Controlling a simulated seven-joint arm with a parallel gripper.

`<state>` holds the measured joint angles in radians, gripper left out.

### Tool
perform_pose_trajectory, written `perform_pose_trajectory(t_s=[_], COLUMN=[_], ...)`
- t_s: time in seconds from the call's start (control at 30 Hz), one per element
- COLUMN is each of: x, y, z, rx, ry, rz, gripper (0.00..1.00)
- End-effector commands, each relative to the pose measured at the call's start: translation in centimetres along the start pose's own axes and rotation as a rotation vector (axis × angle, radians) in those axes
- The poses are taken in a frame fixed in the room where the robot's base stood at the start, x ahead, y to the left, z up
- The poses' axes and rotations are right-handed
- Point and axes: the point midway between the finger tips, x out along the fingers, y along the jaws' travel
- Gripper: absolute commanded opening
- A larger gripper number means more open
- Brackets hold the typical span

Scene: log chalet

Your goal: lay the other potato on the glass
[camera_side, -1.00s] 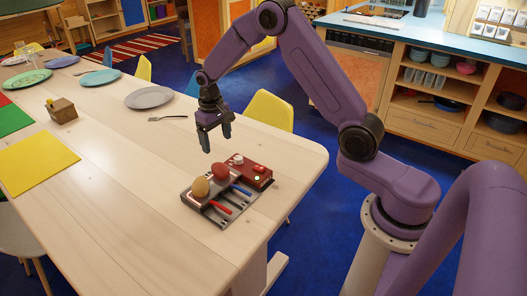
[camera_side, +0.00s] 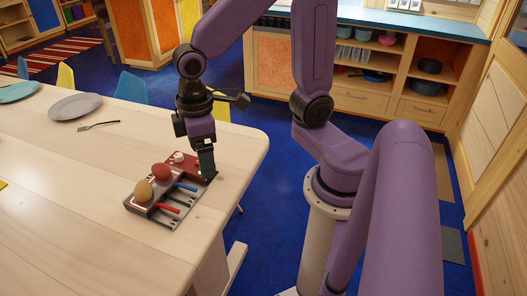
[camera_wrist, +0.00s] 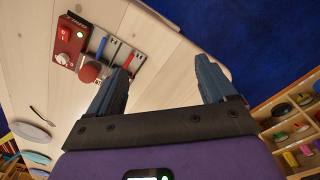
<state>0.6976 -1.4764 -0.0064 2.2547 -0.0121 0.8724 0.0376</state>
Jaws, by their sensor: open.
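The red one also shows in the wrist view (camera_wrist: 90,72); I cannot make out the yellow-brown one there. A red box (camera_side: 188,165) with a white knob and a green light adjoins the base. I cannot tell which surface is the glass. My gripper (camera_side: 206,172) is open and points down at the red box's right end, partly covering it. In the wrist view its fingers (camera_wrist: 162,68) are apart with nothing between them.
A grey plate (camera_side: 75,106) and a fork (camera_side: 98,125) lie farther back. The table's right edge is close to my gripper. The tabletop left of the base is clear.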

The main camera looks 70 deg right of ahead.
Motion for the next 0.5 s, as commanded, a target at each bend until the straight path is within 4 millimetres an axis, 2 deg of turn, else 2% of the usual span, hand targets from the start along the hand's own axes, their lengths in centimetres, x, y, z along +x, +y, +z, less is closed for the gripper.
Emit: perform_pose_trajectory(t_s=[0.1,0.3,0.5], x=[-0.7,-0.9,-0.9], y=[-2.4,-4.7,-5.4], z=[3.8,9.0,11.4], rx=[-0.118,-0.274,-0.344], ry=[0.007,0.011,0.011], rz=[-0.006,-0.015,-0.019], gripper=[0.84,0.84,0.84])
